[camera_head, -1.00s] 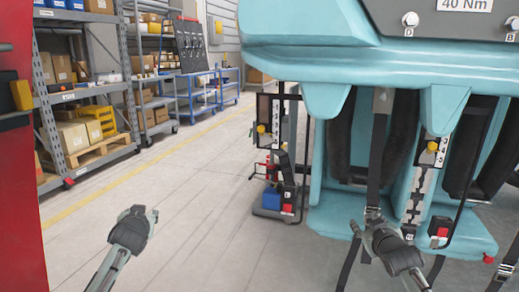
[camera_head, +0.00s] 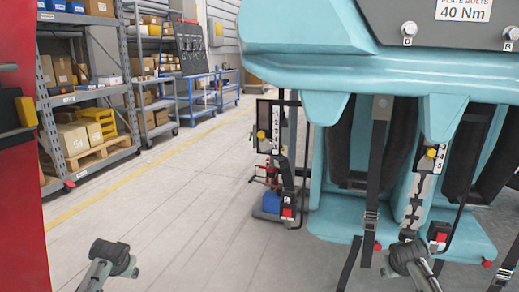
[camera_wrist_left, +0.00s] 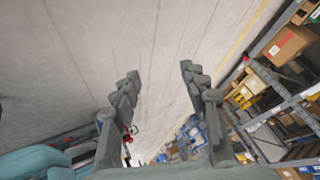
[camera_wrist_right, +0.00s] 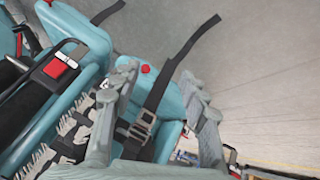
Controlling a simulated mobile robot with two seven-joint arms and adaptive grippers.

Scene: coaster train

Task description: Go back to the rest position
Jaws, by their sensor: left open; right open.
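My left gripper (camera_head: 112,258) is low at the left in the head view, above bare floor. In the left wrist view its two fingers (camera_wrist_left: 159,72) stand apart with nothing between them. My right gripper (camera_head: 410,255) is low in front of the turquoise coaster seats (camera_head: 335,215). In the right wrist view its fingers (camera_wrist_right: 157,74) are also apart. A black strap with a buckle (camera_wrist_right: 140,130) shows between and behind these fingers, and I see no grip on it. In the head view the buckle strap (camera_head: 371,205) hangs down beside the right gripper.
A red panel (camera_head: 20,200) stands at the near left edge. Shelving with boxes (camera_head: 85,100) and a blue cart (camera_head: 190,100) are further back. The grey floor (camera_head: 190,190) between shelving and coaster is clear. A plate with bolts (camera_head: 440,25) is at the upper right.

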